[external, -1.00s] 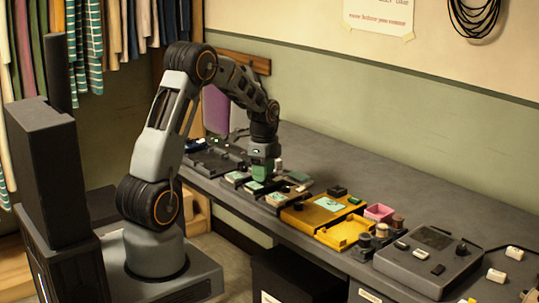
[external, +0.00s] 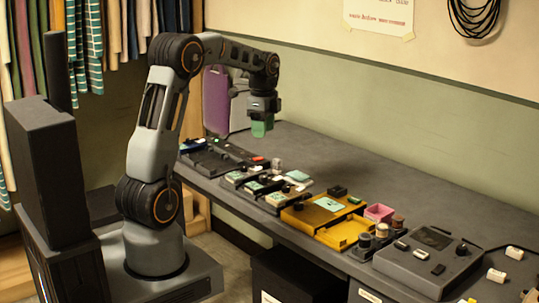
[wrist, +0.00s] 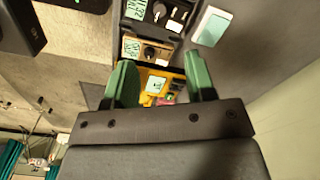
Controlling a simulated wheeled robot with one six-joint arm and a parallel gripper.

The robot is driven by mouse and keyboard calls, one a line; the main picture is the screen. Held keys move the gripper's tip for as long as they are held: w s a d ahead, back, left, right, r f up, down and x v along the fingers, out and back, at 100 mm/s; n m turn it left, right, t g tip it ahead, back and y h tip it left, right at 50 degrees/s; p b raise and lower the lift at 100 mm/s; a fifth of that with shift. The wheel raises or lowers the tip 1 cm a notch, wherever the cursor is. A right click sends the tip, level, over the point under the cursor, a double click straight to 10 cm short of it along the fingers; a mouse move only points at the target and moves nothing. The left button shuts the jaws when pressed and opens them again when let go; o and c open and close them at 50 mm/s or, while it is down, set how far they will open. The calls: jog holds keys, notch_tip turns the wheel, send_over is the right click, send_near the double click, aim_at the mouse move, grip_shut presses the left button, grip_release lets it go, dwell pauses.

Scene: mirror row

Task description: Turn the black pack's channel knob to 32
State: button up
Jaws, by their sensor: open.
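My gripper (external: 262,128) is raised above the back part of the bench, with its green fingers pointing down. In the wrist view my gripper (wrist: 159,62) has its two green fingers wide apart with nothing between them. A black pack (wrist: 172,28) with a round dark knob (wrist: 159,11) and a pale green display (wrist: 135,9) lies beyond the fingertips, cut by the top edge. The display's characters are too small to read surely. A tan pack (wrist: 131,49) with its own dark knob (wrist: 151,52) is nearer the fingers. No finger touches a knob.
A yellow case (external: 300,216) with an open yellow tray (external: 345,233) lies along the bench. A pink box (external: 379,212) and a large grey unit (external: 410,265) are farther right. The bench (external: 400,195) behind them is clear.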

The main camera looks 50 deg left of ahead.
aim_at(263, 176)
notch_tip(263, 176, down, 14)
jog(key=n, duration=0.3)
jog(key=shift+r+n+t+y+p, duration=0.1)
jog(key=shift+n+t+y+p, duration=0.2)
dwell(0.5)
grip_shut()
jog(key=shift+m, duration=1)
grip_release()
